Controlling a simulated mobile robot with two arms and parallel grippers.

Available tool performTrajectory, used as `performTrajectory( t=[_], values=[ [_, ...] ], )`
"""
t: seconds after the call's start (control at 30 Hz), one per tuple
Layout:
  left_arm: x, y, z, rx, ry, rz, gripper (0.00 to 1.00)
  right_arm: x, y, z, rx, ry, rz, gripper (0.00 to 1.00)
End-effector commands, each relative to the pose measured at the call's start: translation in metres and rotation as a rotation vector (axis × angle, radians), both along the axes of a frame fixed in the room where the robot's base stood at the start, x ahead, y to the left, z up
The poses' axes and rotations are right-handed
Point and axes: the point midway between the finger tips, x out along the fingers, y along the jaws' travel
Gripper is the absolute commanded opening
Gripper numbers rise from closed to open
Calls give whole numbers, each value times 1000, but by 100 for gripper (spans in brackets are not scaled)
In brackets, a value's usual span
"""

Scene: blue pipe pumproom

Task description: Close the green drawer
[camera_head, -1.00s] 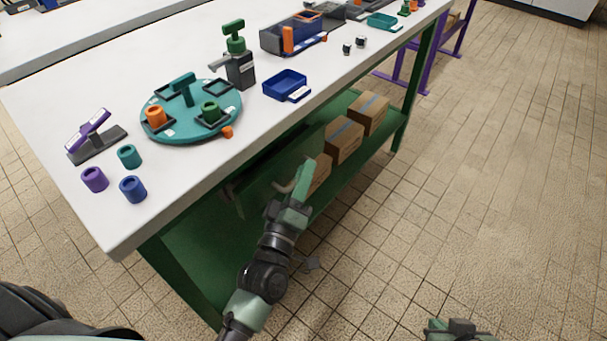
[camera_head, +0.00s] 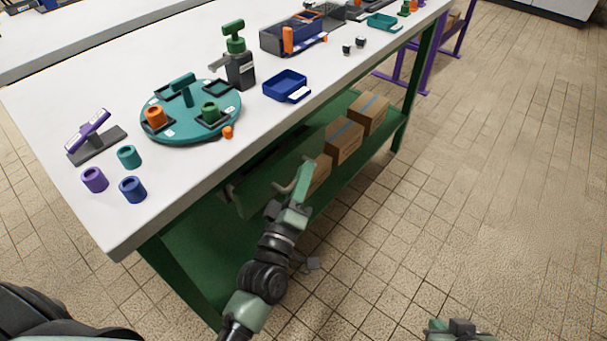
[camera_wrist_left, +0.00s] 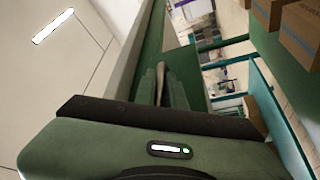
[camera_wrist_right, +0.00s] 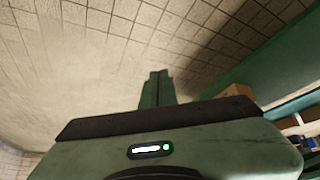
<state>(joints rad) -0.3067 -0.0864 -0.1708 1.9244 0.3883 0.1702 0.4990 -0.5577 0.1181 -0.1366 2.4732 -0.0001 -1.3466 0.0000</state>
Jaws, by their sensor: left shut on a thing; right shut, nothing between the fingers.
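The green drawer (camera_head: 258,178) is under the white tabletop, on the long side facing the aisle. Its front is partly hidden by my left arm, and I cannot tell how far it stands out. My left gripper (camera_head: 302,182) is at the drawer front, shut on a pale, thin piece that looks like its handle (camera_head: 283,188). In the left wrist view the fingers (camera_wrist_left: 164,88) close around this piece, beside a green panel. My right gripper (camera_head: 460,328) is low at the bottom edge, well away from the drawer. In the right wrist view its fingers (camera_wrist_right: 157,88) are shut and empty.
Cardboard boxes (camera_head: 345,139) stand on the green lower shelf. The tabletop holds a teal round tray (camera_head: 180,133), a blue tray (camera_head: 284,83) and several small cups. A green table leg (camera_head: 182,275) stands left of my left arm. The tiled floor at right is clear.

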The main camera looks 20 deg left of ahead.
Motion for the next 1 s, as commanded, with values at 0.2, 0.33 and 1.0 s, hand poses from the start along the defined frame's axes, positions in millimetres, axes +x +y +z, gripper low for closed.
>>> performTrajectory(
  t=[0.2, 0.33, 1.0],
  values=[
    [0, 0, -1, 0, 3, -1, 0, 0, 0, 0, 0, 0, 0, 0],
    [0, 0, -1, 0, 3, -1, 0, 0, 0, 0, 0, 0, 0, 0],
    [14, 36, -1, 3, 4, 0, 0, -42, -12, -12, -37, 187, -14, 0]
  ],
)
